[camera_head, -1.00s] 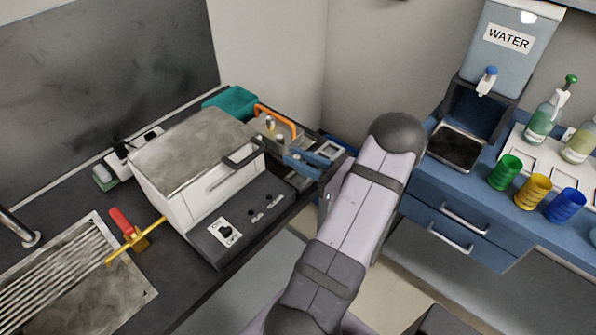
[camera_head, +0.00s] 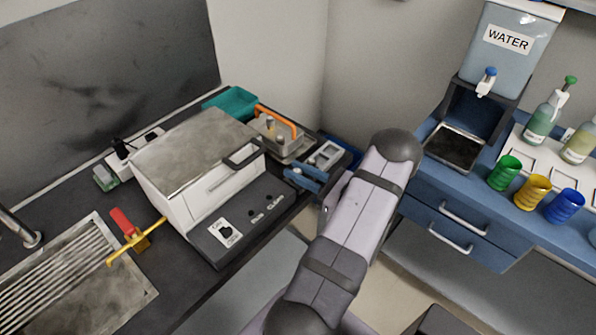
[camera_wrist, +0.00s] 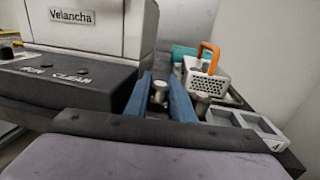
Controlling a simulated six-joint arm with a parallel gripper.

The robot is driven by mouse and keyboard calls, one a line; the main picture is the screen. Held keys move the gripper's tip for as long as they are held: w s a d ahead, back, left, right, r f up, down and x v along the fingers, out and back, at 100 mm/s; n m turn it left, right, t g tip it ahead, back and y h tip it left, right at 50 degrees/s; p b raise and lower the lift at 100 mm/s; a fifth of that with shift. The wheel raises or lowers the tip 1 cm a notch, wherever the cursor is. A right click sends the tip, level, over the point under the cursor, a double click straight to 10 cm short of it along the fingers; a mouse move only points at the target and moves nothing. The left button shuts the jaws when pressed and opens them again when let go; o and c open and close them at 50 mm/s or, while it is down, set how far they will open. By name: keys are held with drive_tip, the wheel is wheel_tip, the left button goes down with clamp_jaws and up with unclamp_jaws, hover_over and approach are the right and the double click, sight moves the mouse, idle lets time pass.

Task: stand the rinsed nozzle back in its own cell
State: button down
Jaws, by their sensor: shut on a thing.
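My gripper (camera_wrist: 162,92) shows in the wrist view as two blue fingers, with a small grey metal nozzle (camera_wrist: 160,90) between them. In the head view my gripper (camera_head: 305,179) is beside the front right corner of the white machine, and the nozzle cannot be made out there. A light grey tray with square cells (camera_wrist: 253,122) lies to the right of my gripper in the wrist view. It also shows in the head view (camera_head: 327,154), just beyond the fingers. The nozzle appears apart from the tray.
A metal basket with an orange handle (camera_head: 279,133) stands behind my gripper, with a teal bin (camera_head: 230,105) farther back. The white machine (camera_head: 200,150) and its dark control panel (camera_head: 245,225) lie left. A yellow-and-red tap (camera_head: 130,232) stands by the sink.

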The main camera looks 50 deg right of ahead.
drive_tip(key=c, duration=1.9)
unclamp_jaws()
drive_tip(key=shift+f, duration=0.15)
drive_tip(key=shift+c, duration=0.2)
drive_tip(key=o, duration=0.4)
drive_tip(key=shift+r, duration=0.25)
drive_tip(key=s+b, duration=0.1)
drive_tip(key=s, duration=0.3)
drive_tip(key=s+d, duration=0.1)
drive_tip(key=s, duration=0.3)
drive_tip(key=s+b, duration=0.1)
drive_tip(key=s, duration=0.3)
drive_tip(key=shift+d+b, duration=0.25)
drive_tip(key=shift+b, duration=0.05)
